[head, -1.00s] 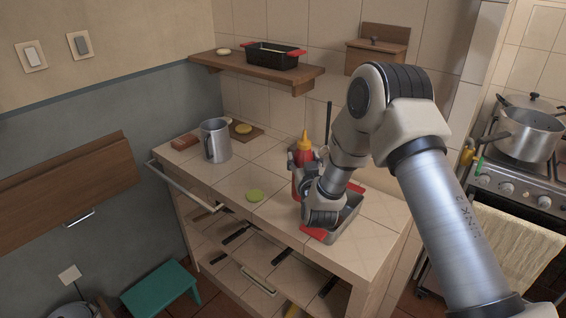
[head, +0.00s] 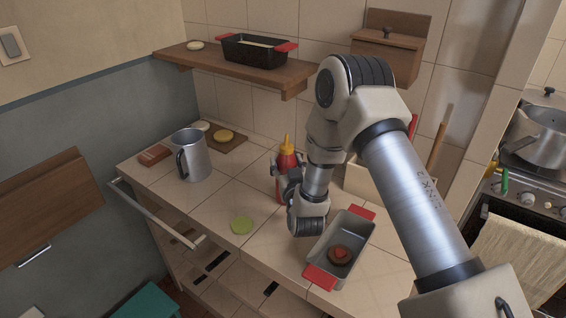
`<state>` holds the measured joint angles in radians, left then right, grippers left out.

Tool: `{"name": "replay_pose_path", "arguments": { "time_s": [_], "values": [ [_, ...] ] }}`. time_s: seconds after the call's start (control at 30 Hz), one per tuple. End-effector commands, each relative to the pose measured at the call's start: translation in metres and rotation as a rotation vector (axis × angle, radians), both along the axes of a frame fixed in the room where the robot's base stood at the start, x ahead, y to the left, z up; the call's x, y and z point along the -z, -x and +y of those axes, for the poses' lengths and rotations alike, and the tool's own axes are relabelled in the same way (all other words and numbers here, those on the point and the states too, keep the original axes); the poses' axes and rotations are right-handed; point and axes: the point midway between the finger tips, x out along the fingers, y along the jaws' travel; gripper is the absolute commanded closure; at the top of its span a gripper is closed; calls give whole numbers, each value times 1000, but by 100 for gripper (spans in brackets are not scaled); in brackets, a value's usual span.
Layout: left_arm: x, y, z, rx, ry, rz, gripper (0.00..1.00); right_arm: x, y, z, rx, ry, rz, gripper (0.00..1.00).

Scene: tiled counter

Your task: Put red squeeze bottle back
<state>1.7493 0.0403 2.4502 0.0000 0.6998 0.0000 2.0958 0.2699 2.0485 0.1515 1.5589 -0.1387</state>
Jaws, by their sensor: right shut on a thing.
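The red squeeze bottle (head: 286,160) with a yellow nozzle cap stands upright over the tiled counter, left of the grey baking tray. My right gripper (head: 284,180) is shut on its body. The gripper and wrist hide part of the bottle, and I cannot tell whether its base touches the counter. My left gripper is not in view.
The grey tray (head: 355,222) with red handles holds a brown patty with red on top (head: 340,255). A shelf (head: 180,60) with a black pan (head: 255,50) hangs above.

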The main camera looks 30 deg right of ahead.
Motion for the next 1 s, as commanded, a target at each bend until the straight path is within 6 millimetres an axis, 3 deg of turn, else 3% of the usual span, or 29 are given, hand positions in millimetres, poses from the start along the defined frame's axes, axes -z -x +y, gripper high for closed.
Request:
{"name": "replay_pose_path", "arguments": {
  "time_s": [0.07,0.1,0.17,0.53,0.83,1.0],
  "values": [
    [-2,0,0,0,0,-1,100,-2,-1,0,0,-1,-1,56],
    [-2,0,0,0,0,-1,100,-2,0,0,0,0,0,33],
    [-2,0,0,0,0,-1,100,-2,0,0,0,0,1,15],
    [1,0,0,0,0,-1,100,-1,4,2,-1,-2,1,15],
    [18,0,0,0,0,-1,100,1,54,23,-2,0,2,15],
    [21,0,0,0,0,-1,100,-2,69,28,0,-1,1,15]
  ]
}}
